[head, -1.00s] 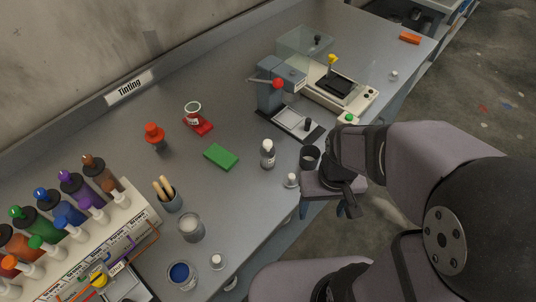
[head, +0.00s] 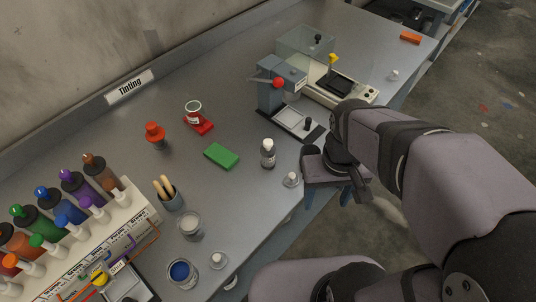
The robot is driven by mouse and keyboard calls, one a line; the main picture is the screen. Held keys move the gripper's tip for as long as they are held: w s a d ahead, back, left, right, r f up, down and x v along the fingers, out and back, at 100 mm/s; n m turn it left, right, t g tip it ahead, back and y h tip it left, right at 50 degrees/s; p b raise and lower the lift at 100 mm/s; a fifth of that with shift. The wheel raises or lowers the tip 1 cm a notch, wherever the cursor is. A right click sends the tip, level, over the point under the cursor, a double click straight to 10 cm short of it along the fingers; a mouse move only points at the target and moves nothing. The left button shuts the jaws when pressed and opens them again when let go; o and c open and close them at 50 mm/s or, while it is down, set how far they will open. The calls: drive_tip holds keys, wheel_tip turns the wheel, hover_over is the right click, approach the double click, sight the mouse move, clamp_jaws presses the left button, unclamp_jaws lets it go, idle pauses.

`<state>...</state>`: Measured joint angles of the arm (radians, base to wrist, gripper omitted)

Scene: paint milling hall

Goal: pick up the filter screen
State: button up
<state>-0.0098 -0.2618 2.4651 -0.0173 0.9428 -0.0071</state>
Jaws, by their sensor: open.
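I cannot pick out a filter screen for sure in the head view; it may be hidden behind my arm or too small to tell. My gripper (head: 327,198) hangs at the front edge of the bench, right of the small white-capped piece (head: 291,179) and the white bottle (head: 267,154). Its two fingers point down and stand apart, with nothing visible between them. My wrist and forearm cover the bench edge and floor behind it.
A bottle rack (head: 95,235) fills the left. The bench middle is fairly clear.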

drive_tip(key=n+h, duration=0.1)
drive_tip(key=n, duration=0.1)
drive_tip(key=n+t+h+p, duration=0.75)
drive_tip(key=n+t, duration=0.35)
drive_tip(key=n, duration=1.5)
hover_over(263, 156)
drive_tip(key=a, duration=0.1)
drive_tip(key=shift+g, duration=0.3)
drive_tip(key=f, duration=0.6)
drive_tip(key=shift+s+d+f, duration=0.1)
drive_tip(key=shift+s+f, duration=0.1)
drive_tip(key=shift+f, duration=0.6)
drive_tip(key=shift+p+x, duration=0.75)
drive_tip(key=shift+x, duration=0.3)
drive_tip(key=shift+w+d+f+p, duration=0.1)
drive_tip(key=shift+w+d+p, duration=0.25)
drive_tip(key=shift+d+p, duration=0.2)
drive_tip(key=p+x, duration=0.1)
drive_tip(key=x, duration=0.2)
drive_tip(key=shift+p, duration=0.4)
drive_tip(key=shift+w+d+f, duration=0.25)
drive_tip(key=shift+w+f, duration=0.05)
drive_tip(key=shift+f, duration=0.1)
drive_tip(key=shift+c, duration=0.3)
